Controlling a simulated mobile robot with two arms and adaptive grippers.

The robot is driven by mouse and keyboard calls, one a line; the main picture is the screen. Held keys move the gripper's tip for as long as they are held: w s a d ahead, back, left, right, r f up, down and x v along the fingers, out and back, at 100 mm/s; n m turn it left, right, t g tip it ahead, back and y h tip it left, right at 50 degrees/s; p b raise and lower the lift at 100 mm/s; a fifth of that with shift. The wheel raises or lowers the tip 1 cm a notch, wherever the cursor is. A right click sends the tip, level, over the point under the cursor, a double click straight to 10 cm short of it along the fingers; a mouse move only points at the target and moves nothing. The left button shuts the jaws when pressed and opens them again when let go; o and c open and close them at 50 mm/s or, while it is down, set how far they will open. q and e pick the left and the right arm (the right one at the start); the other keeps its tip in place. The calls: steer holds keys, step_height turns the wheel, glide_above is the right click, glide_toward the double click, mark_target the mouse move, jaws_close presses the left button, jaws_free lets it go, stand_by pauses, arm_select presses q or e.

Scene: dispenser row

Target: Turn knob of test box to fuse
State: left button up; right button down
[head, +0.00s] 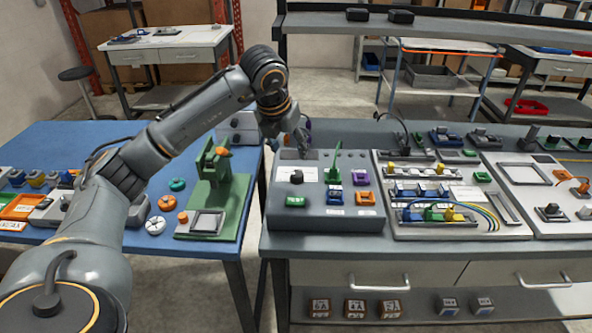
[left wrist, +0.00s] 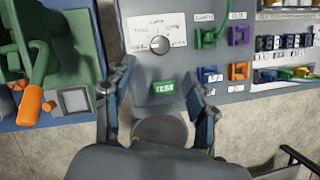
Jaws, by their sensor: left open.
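The grey test box (head: 325,211) stands at the left end of the right-hand bench. Its dark round knob (head: 297,176) sits on a white label plate at the upper left of its face. In the left wrist view the knob (left wrist: 160,44) shows between and beyond my fingertips; the label words are too small to read. My left gripper (head: 301,146) is above the back of the box in the head view. In the left wrist view my left gripper (left wrist: 162,80) has its fingers wide apart, empty, with no finger on the knob. My right gripper is not in view.
A green TEST button (left wrist: 164,87) is below the knob. Green, purple, blue and orange sockets (head: 366,198) fill the box's right side. A green lever press (head: 213,180) stands on the blue table to the left. A wiring panel (head: 480,228) lies right of the box.

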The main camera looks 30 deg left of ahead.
mark_target(297, 174)
arm_select(q)
steer(key=p+x, duration=0.2)
steer(key=x, duration=0.9)
steer(key=shift+f, duration=0.1)
steer(key=c, duration=1.2)
